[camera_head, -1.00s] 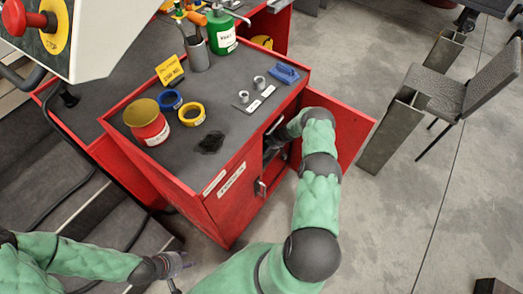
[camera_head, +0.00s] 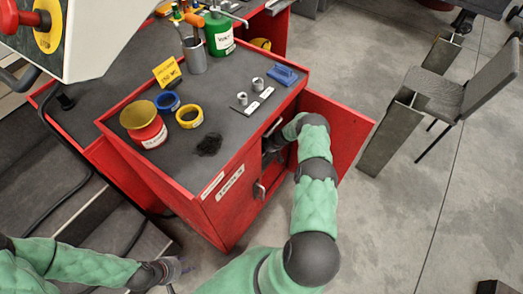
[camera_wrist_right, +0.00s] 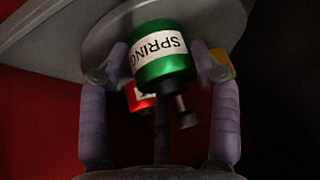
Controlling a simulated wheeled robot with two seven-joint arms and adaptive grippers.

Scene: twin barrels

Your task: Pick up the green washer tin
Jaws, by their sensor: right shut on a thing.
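In the right wrist view, a small green tin (camera_wrist_right: 163,58) with a white label reading "SPRING" upside down sits between the two fingers of my right gripper (camera_wrist_right: 160,75). The gripper is shut on this tin. The tin meets a grey round plate (camera_wrist_right: 105,35) at the top of the picture. In the head view my right forearm reaches into the red cabinet past its open door, and the tin is hidden there. My left gripper (camera_head: 178,268) is low at the left, away from the cabinet; its fingers are too small to judge.
A red thing (camera_wrist_right: 138,98) and a yellow thing (camera_wrist_right: 222,62) show behind the green tin. The open red door (camera_head: 340,130) stands right of my right arm. The cabinet top (camera_head: 215,115) carries a red tin (camera_head: 147,128), blue and yellow rings and another green tin (camera_head: 219,35).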

